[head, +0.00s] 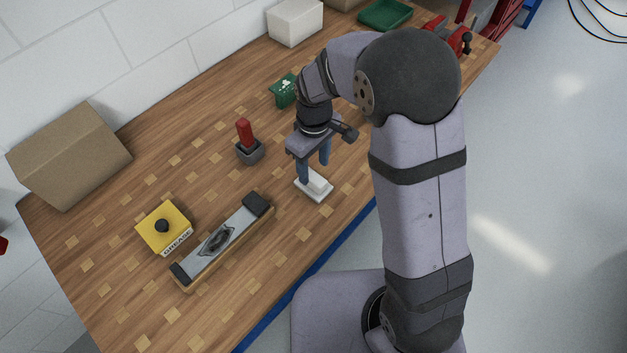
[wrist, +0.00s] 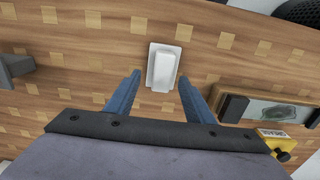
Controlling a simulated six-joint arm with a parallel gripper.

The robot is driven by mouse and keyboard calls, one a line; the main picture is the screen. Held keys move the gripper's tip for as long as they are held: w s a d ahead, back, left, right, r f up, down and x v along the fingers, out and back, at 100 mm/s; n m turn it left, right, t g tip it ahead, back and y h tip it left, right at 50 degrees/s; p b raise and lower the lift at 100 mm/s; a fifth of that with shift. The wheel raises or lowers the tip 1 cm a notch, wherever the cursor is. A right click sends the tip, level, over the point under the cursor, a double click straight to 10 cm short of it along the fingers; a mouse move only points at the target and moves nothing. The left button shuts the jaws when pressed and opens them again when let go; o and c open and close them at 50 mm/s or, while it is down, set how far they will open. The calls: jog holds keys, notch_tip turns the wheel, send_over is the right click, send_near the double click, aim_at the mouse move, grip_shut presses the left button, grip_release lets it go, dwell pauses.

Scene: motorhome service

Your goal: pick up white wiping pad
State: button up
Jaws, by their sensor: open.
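The white wiping pad (head: 315,183) is a small raised block on a flat white base, lying on the wooden bench near its front edge. In the wrist view the pad (wrist: 164,66) lies just beyond the fingertips, between their lines. My gripper (head: 315,172) points down at the pad, its blue fingers apart on either side. The wrist view also shows my gripper (wrist: 160,78) open, with nothing between the fingers. I cannot tell the exact height of the fingertips above the bench.
A long block with a dark smear (head: 222,240) and a yellow grease box (head: 165,229) lie to the left. Bare wood surrounds the pad.

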aim_at(314, 177)
jog(key=f, duration=0.1)
jog(key=f+p, duration=0.1)
jog(key=f, duration=0.1)
jog(key=shift+s, duration=0.35)
jog(key=shift+f, duration=0.75)
jog(key=c, duration=1.1)
